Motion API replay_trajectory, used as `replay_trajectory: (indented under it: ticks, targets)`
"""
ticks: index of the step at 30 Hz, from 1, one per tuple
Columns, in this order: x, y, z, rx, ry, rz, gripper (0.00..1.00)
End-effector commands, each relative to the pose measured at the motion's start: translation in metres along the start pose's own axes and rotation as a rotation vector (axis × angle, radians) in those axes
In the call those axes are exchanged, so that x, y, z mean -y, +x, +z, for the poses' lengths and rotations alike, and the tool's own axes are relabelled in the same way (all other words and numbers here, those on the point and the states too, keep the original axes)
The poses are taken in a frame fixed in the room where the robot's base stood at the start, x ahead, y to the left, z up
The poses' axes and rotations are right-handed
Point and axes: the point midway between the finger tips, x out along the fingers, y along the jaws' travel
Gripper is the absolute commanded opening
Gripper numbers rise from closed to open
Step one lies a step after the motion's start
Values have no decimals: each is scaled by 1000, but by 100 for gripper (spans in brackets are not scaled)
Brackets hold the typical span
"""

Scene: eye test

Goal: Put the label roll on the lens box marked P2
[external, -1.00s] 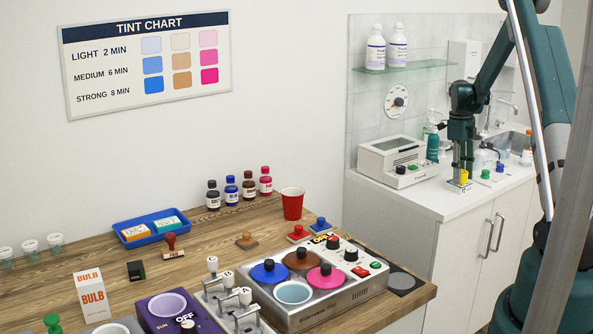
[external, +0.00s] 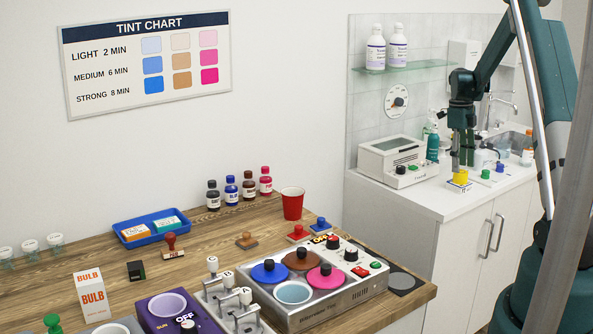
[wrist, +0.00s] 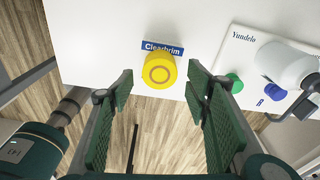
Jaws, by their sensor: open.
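A yellow round thing with a ring on its top (external: 460,177), perhaps the label roll, stands upright on a small white base with a blue edge marked "Clearbrim" on the white counter. In the wrist view the yellow thing (wrist: 158,71) sits just beyond my fingertips, centred between them. My gripper (external: 463,160) is open and empty above it; its spread fingers (wrist: 160,84) do not appear to touch it. Two small boxes, one orange (external: 136,232) and one teal (external: 166,223), lie in the blue tray (external: 122,225). Their marks are too small to read, so I cannot tell a P2.
A grey-white device (external: 397,160) stands left. The counter's front edge is close.

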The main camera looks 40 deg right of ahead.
Motion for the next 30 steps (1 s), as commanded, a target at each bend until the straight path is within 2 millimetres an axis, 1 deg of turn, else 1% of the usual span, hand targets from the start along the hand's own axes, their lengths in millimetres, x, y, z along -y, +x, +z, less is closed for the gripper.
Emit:
replay_trajectory:
  ticks: [1,3,9,15,21,30]
  targets:
    - [0,-9,0,0,0,0,48]
    - [0,-21,0,0,0,0,48]
    - [0,-52,0,0,0,0,48]
    - [0,-73,0,0,0,0,48]
    - [0,-80,0,0,0,0,48]
    - [0,-81,0,0,0,0,48]
